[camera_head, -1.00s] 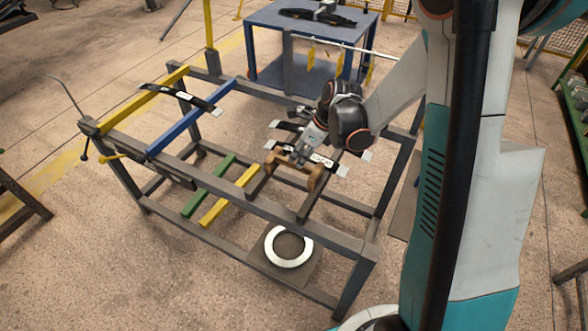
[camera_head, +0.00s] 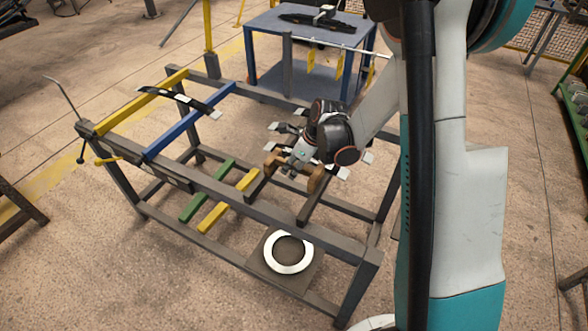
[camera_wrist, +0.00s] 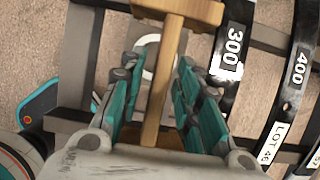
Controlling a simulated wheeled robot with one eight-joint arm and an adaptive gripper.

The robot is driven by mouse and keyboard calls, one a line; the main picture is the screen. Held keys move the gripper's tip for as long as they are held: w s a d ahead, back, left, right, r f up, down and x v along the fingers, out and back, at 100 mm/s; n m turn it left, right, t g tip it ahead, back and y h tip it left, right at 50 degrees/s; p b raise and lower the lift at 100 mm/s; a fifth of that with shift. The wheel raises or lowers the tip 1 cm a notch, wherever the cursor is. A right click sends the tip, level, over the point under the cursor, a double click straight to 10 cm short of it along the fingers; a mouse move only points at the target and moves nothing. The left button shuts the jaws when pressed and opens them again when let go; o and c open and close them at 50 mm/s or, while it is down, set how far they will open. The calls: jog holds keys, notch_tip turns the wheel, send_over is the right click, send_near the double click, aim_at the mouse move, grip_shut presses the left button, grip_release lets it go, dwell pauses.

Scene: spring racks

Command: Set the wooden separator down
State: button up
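The wooden separator (camera_head: 315,179) is a light brown bar with a thick block at each end. It lies at the rack's dark crossbars, near the front rail; its contact with them is partly hidden. My gripper (camera_head: 297,165) is over its middle. In the wrist view, the separator's bar (camera_wrist: 160,85) runs between the teal finger pads of my gripper (camera_wrist: 157,95), and its far end block (camera_wrist: 182,10) shows at the top. The fingers stand apart, with a gap beside the bar, so the gripper looks open around it.
The rack (camera_head: 235,205) has yellow, blue and green bars. Black leaf springs marked 300 (camera_wrist: 232,50) and 400 (camera_wrist: 298,68) lie close on the right in the wrist view. Another spring (camera_head: 180,98) spans the rack's left bars. A blue table (camera_head: 265,22) stands behind.

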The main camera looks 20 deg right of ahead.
grip_shut()
jog(key=shift+r, duration=0.1)
